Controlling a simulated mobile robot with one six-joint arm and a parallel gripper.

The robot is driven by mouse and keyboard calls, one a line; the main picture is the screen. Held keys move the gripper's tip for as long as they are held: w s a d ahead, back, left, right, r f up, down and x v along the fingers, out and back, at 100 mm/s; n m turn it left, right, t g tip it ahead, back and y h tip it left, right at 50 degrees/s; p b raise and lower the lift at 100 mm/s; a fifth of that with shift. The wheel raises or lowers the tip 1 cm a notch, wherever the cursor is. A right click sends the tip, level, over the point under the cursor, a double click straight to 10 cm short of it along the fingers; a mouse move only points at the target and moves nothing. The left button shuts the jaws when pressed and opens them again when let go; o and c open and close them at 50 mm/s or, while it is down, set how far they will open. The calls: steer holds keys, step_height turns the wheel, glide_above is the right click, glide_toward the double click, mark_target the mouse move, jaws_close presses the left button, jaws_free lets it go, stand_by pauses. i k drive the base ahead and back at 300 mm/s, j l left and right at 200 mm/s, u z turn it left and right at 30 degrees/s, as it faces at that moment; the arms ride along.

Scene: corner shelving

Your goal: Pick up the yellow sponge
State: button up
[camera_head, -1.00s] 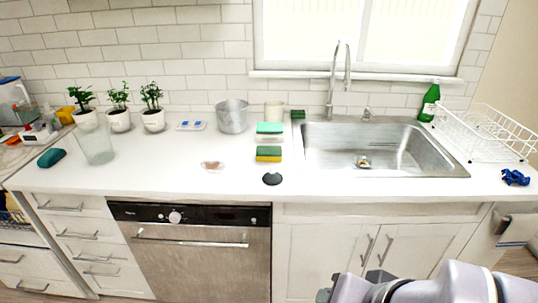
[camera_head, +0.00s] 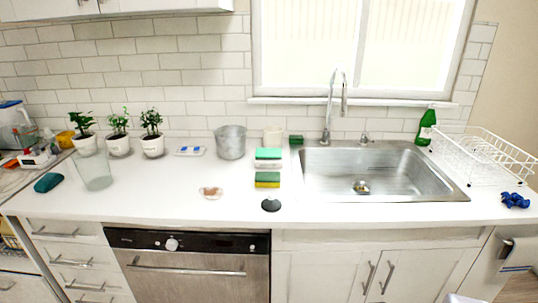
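The yellow sponge (camera_head: 267,180) with a green top layer lies on the white countertop, left of the sink. A green and white sponge or block (camera_head: 268,158) lies just behind it. A dark round stopper-like thing (camera_head: 271,204) lies in front of it, near the counter's front edge. My gripper is not in view; only a small pale piece, probably of my arm, shows at the bottom edge right of centre.
The steel sink (camera_head: 320,190) with a tall faucet (camera_head: 336,105) is to the right. A metal pot (camera_head: 230,142), a cup (camera_head: 273,136), potted plants (camera_head: 151,144) and a glass (camera_head: 94,170) stand to the left and back. A white dish rack (camera_head: 490,160) is at far right.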

mark_target(262, 179)
steer(key=i+j+z, duration=0.1)
steer(key=i+j, duration=0.2)
steer(key=i+j+z, duration=0.25)
steer(key=i+j, duration=0.25)
steer(key=j, duration=0.25)
steer(key=i+j+z, duration=0.15)
steer(key=j, duration=0.25)
steer(key=i+j+z, duration=0.1)
steer(key=i+j, duration=0.2)
steer(key=j, duration=0.15)
